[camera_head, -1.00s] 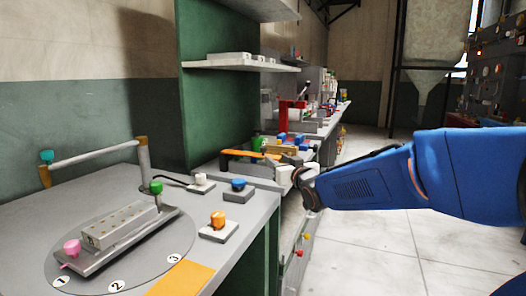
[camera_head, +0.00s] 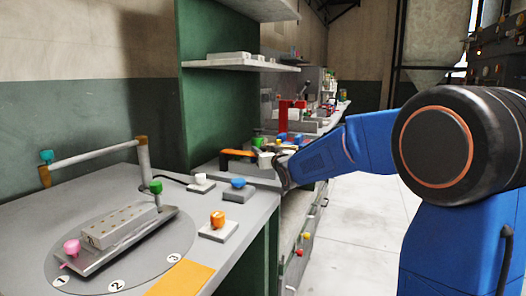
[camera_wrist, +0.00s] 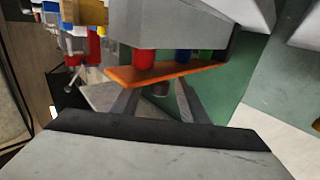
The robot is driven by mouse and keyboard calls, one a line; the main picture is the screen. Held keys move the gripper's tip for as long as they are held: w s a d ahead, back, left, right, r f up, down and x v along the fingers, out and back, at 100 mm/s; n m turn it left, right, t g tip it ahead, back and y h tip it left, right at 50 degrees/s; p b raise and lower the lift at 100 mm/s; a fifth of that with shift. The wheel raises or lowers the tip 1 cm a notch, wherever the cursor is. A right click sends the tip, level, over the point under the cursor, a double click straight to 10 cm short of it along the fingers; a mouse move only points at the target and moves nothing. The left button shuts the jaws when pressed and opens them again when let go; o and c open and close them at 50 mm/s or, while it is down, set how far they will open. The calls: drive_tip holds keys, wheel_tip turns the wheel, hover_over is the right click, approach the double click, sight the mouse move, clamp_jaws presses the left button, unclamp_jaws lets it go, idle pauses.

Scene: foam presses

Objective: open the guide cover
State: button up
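In the head view my gripper (camera_head: 266,160) is at the bench beyond the near table, beside an orange bar (camera_head: 238,154). In the wrist view an orange plate (camera_wrist: 165,74) lies just past my gripper (camera_wrist: 156,98), with a red knob (camera_wrist: 143,59) and blue and green knobs close by. No part can be clearly made out as the guide cover.
The near table holds a round plate with a grey fixture (camera_head: 120,226), a raised bar (camera_head: 95,153) and button boxes coloured white, blue and orange (camera_head: 217,219). A red press (camera_head: 287,110) stands farther back. Open floor (camera_head: 360,225) lies to the right.

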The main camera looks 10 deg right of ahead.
drive_tip(key=shift+w, duration=0.2)
clamp_jaws()
drive_tip(key=w+d, duration=0.5)
drive_tip(key=w, duration=0.2)
drive_tip(key=shift+w+d, duration=0.15)
drive_tip(key=shift+w, duration=0.05)
unclamp_jaws()
